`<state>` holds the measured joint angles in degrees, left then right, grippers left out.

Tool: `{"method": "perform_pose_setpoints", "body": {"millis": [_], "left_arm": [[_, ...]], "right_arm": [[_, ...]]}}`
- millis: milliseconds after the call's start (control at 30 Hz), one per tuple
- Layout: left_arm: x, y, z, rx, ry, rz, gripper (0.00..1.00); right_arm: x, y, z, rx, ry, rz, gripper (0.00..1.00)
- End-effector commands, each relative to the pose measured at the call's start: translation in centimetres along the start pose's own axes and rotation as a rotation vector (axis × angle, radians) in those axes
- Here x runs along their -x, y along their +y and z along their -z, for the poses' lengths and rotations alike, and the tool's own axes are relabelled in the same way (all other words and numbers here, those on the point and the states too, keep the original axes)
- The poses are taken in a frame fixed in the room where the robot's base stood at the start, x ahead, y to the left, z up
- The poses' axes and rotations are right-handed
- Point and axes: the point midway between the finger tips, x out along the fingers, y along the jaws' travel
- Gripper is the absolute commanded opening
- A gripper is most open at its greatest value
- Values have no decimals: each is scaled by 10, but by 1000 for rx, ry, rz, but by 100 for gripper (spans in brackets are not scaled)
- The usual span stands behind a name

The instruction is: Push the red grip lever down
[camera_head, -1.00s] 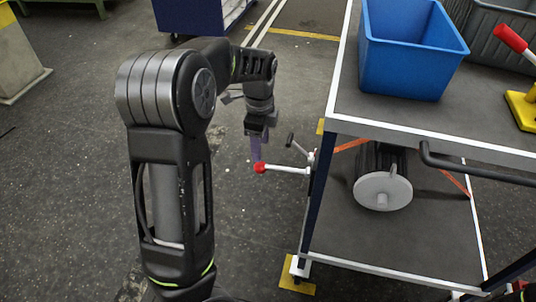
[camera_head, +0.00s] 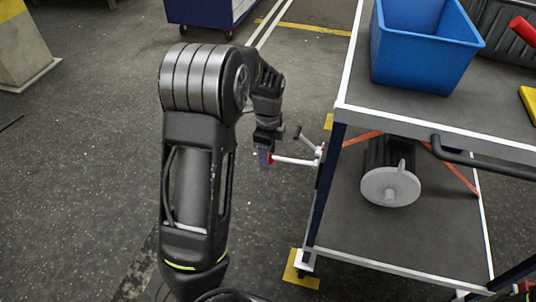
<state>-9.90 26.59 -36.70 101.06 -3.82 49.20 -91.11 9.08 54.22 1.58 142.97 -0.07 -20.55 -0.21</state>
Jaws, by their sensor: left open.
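My left gripper (camera_head: 264,158) is open and points down at the knob. Its finger partly hides the knob, and I cannot tell whether they touch. My right gripper is not in view.
The grey cart (camera_head: 408,254) stands at the right, with a blue bin (camera_head: 424,45) on its top shelf and a round grey disc (camera_head: 390,187) below. The floor (camera_head: 80,170) at the left is clear.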

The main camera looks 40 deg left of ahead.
Motion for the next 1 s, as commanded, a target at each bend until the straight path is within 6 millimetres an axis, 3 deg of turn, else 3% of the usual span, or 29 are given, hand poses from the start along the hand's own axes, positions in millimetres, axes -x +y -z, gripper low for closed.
{"method": "perform_pose_setpoints", "body": {"millis": [233, 900, 1000], "left_arm": [[-1, 0, 0, 0, 0, 0, 55], [-1, 0, 0, 0, 0, -1, 0], [-1, 0, 0, 0, 0, -1, 0]], "right_arm": [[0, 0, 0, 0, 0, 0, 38], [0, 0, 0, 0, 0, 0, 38], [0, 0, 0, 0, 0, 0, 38]]}}
